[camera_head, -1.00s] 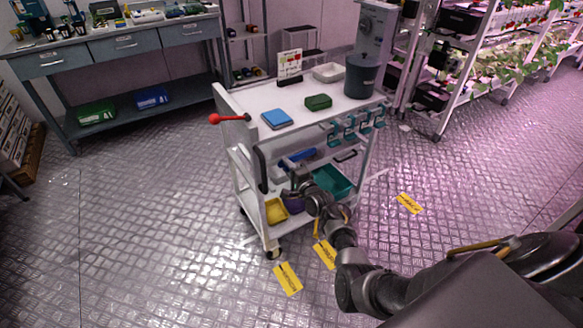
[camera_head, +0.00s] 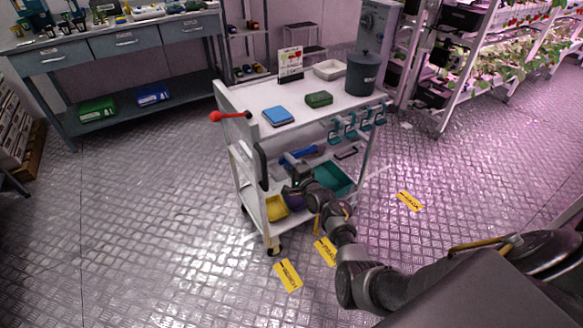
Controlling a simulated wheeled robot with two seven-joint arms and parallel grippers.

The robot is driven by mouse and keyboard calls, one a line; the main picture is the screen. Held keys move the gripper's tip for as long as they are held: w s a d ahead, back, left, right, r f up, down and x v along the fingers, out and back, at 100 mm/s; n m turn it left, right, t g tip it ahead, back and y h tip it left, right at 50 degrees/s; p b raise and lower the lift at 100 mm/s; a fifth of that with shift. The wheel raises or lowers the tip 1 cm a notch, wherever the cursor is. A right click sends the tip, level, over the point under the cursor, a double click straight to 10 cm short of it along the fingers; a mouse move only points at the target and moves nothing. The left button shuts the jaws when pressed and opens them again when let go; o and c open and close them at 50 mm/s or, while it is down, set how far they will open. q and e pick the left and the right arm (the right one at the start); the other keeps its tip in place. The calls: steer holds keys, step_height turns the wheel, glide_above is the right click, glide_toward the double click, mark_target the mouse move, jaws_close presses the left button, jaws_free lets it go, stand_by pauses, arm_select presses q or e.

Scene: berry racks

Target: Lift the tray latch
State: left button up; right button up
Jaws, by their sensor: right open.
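A white cart (camera_head: 247,131) stands in the middle of the view. A lever with a red knob (camera_head: 215,116) sticks out at its left end, and a black upright handle (camera_head: 261,168) is on its near left corner. I cannot tell which part is the tray latch. My right arm comes in from the lower right. My right gripper (camera_head: 290,173) is open at the cart's lower level, right of the black handle and apart from the red knob. Its fingertips are small and dark, and I see nothing held. A yellow bin (camera_head: 276,209) and a teal bin (camera_head: 331,178) stand beside it. My left gripper is out of view.
On the cart top are a blue scale-like box (camera_head: 278,116), a green box (camera_head: 319,99), a white tray (camera_head: 329,69) and a dark grey bucket (camera_head: 362,74). Teal clips hang on the right side. Yellow floor labels (camera_head: 288,275) lie nearby. The floor to the left is clear.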

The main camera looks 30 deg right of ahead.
arm_select(q)
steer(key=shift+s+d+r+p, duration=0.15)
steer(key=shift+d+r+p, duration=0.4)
steer(key=shift+p, duration=0.15)
arm_select(e)
steer(key=s, duration=1)
steer(key=shift+s+d, duration=0.3)
steer(key=shift+s, duration=0.05)
